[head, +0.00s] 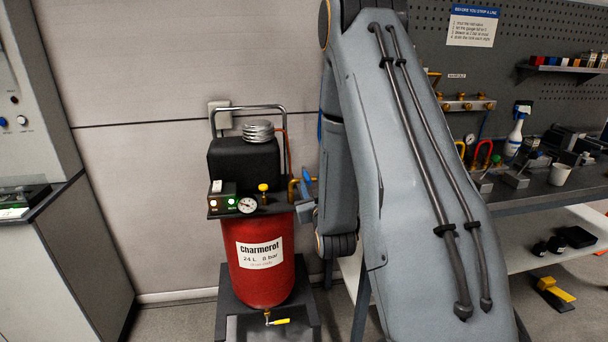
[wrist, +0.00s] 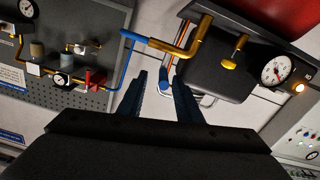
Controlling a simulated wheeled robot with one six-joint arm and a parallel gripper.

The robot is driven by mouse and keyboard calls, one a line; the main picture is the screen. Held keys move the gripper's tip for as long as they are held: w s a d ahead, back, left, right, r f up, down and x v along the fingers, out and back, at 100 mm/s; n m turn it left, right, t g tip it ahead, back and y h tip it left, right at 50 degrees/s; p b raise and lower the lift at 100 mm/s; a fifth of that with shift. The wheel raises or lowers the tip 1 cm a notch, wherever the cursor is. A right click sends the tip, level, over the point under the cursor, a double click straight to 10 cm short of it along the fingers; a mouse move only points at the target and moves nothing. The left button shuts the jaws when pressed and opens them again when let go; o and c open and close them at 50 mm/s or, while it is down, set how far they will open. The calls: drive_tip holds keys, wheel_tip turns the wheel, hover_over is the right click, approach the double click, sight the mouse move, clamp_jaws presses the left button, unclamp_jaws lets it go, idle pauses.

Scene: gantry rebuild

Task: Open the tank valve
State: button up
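The red tank (head: 262,275) stands upright left of my arm in the head view; its edge shows in the wrist view (wrist: 297,15). A brass pipe (wrist: 188,42) leaves its top, with a blue piece (wrist: 136,38) at its end; I cannot tell whether this is a lever or hose. A yellow knob (wrist: 235,52) sits between this pipe and the dial gauge (wrist: 275,71). A yellow-handled valve (head: 279,321) is under the tank. My gripper (wrist: 160,80) is open and empty, its fingers pointing toward the brass pipe without visible contact. In the head view my arm partly hides this area.
A black motor cover (head: 243,160) and a metal handle frame (head: 247,107) top the tank. A small box with green lights (head: 222,199) sits beside the gauge. A workbench (head: 540,190) with tools, a cup and a spray bottle (head: 516,132) stands right. A grey cabinet (head: 75,260) stands left.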

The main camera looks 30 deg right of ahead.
sight(306, 172)
drive_tip(key=x, duration=0.2)
drive_tip(key=p+x, duration=0.1)
drive_tip(key=x, duration=0.1)
drive_tip(key=p+x, duration=0.1)
drive_tip(key=x, duration=0.2)
drive_tip(key=shift+w+a, duration=0.1)
drive_tip(key=shift+a, duration=0.2)
clamp_jaws()
